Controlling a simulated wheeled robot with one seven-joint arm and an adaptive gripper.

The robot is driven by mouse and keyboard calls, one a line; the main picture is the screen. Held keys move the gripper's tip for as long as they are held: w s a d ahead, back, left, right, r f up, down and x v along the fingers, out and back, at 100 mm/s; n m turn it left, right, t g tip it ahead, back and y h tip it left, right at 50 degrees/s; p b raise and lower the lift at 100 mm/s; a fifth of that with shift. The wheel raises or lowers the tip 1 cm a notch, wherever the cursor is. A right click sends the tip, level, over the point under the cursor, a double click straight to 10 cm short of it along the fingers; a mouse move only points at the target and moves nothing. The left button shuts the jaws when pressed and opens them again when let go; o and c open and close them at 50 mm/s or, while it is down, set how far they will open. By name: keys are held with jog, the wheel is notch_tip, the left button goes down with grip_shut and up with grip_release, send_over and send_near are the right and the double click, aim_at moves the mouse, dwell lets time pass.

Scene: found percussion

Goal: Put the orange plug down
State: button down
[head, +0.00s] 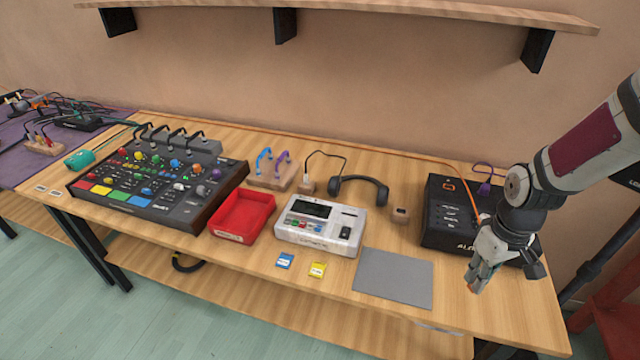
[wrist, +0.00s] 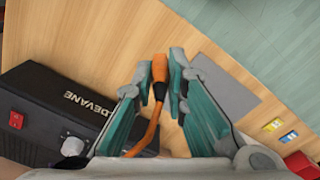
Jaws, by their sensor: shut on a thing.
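My gripper (head: 478,277) hangs over the right part of the wooden table, in front of the black box. In the wrist view my gripper (wrist: 162,72) is shut on the orange plug (wrist: 160,69), which sits between the fingertips. The plug's orange cable (wrist: 147,135) trails back from it toward the palm. In the head view the plug is mostly hidden by the fingers. The cable (head: 430,157) runs along the back of the table. The plug seems to be above bare wood; its exact height cannot be told.
The black box (head: 440,222) stands behind my gripper. A grey mat (head: 393,278) lies to the left, with bare table between. Further left are a white device (head: 318,238), a red tray (head: 243,215), a blue card (head: 284,261) and a yellow card (head: 317,269). The table's front edge is close.

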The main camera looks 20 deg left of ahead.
jog(key=s+f+n+b, duration=0.3)
jog(key=s+n, duration=0.8)
jog(key=s, duration=0.1)
jog(key=w+b, duration=0.1)
jog(key=w, duration=0.4)
jog(key=w+d+f+b, duration=0.1)
jog(key=w, duration=0.5)
jog(key=w+b, duration=0.1)
jog(key=w, duration=0.4)
jog(key=shift+w+d+f, duration=0.15)
jog(key=shift+d+f, duration=0.15)
jog(key=shift+d, duration=0.1)
jog(key=shift+f+b, duration=0.3)
jog(key=shift+f, duration=1.45)
jog(key=c, duration=2)
grip_release()
jog(key=shift+f, duration=0.2)
jog(key=o, duration=0.4)
jog(key=shift+r, duration=0.1)
